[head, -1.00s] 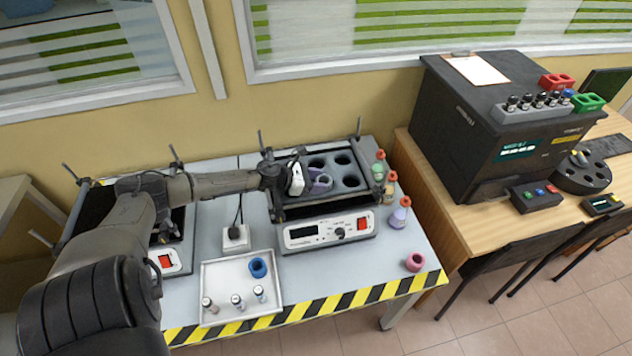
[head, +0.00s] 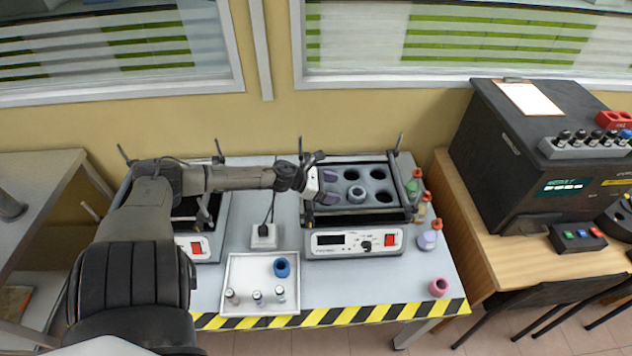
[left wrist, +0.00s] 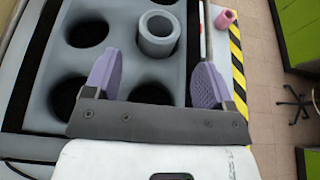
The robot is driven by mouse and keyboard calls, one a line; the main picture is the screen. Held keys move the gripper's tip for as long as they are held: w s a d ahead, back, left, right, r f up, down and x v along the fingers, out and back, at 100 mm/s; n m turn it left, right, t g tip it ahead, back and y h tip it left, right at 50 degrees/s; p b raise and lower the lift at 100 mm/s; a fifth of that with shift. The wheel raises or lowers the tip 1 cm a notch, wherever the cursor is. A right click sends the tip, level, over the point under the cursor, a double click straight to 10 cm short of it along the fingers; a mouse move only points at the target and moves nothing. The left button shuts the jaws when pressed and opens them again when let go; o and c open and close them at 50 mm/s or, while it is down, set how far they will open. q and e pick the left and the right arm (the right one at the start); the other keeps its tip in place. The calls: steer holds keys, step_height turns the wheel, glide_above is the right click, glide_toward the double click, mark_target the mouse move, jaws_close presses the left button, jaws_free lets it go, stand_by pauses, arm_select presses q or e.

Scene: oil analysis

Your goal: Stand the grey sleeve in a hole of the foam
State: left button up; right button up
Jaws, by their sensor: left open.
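The grey sleeve (head: 356,193) stands upright in a hole of the grey foam (head: 338,172), in the tray on the right-hand instrument. Its rim rises above the foam. In the left wrist view the sleeve (left wrist: 158,36) is beyond the fingertips and apart from them, with its open top showing. My left gripper (head: 327,190), with purple fingers, is open and empty, over the foam just left of the sleeve. In the left wrist view the gripper (left wrist: 157,85) has wide-apart fingers with bare foam and dark empty holes between and around them. My right gripper is not in view.
A white tray (head: 240,268) at the front holds a blue ring (head: 281,267) and small vials. Thin upright posts stand around the instrument.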

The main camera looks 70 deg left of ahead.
arm_select(q)
steer(key=shift+p+v, duration=0.6)
steer(key=shift+v, duration=2.2)
steer(key=shift+r, duration=0.1)
